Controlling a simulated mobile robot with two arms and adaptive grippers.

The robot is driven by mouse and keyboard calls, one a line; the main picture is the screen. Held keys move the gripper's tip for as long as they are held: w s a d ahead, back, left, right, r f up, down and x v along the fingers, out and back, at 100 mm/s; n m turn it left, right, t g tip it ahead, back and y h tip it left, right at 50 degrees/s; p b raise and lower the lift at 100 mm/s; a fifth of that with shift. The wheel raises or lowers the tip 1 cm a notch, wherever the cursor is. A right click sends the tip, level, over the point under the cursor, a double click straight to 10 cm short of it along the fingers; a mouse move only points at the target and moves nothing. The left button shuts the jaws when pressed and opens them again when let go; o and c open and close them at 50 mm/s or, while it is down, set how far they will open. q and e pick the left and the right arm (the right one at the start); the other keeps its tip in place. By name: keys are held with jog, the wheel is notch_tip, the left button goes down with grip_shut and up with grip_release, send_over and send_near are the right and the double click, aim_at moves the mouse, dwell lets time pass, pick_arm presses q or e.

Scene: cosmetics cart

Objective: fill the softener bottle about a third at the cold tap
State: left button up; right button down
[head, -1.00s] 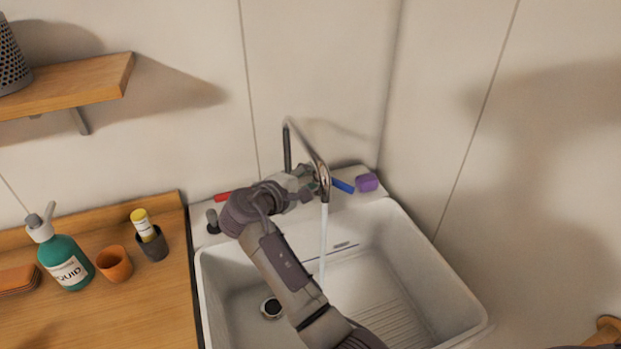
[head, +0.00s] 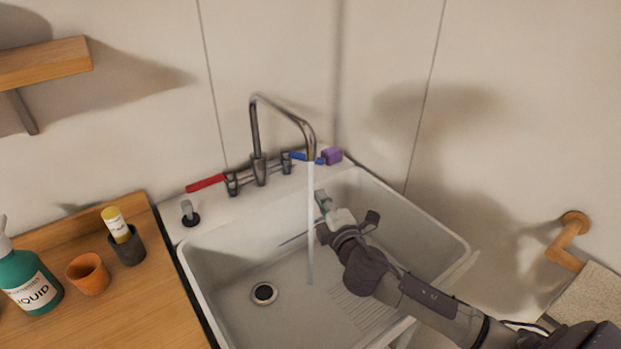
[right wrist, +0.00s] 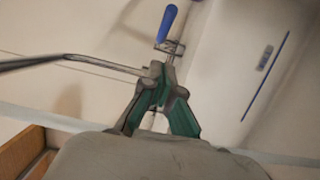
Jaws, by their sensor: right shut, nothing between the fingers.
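The faucet (head: 260,170) stands at the sink's back ledge with a tall bent spout (head: 306,128). A stream of water (head: 310,230) runs from it into the basin. The blue cold lever (head: 299,156) is right of the spout's base and shows in the right wrist view (right wrist: 167,22). The red lever (head: 206,183) is on the left. My right gripper (head: 322,200) is shut and empty over the basin, just right of the stream and below the blue lever. No bottle that I can identify as the softener bottle shows. My left gripper is not in view.
The white sink (head: 205,290) has an open drain (head: 264,293). A purple block (head: 332,156) sits on its back corner. On the wooden counter (head: 130,300) stand a teal pump bottle (head: 30,285), an orange cup (head: 88,273) and a dark cup (head: 127,247) holding a yellow-capped tube.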

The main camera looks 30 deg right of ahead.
jog(key=w+d, duration=0.1)
jog(key=w, duration=0.2)
jog(key=w+d+p, duration=0.1)
jog(key=w, duration=0.3)
jog(key=w+d, duration=0.1)
jog(key=w, duration=0.3)
jog(key=shift+w+p, duration=0.25)
jog(key=shift+p, duration=0.15)
jog(key=shift+w+d, duration=0.35)
jog(key=shift+d, duration=0.1)
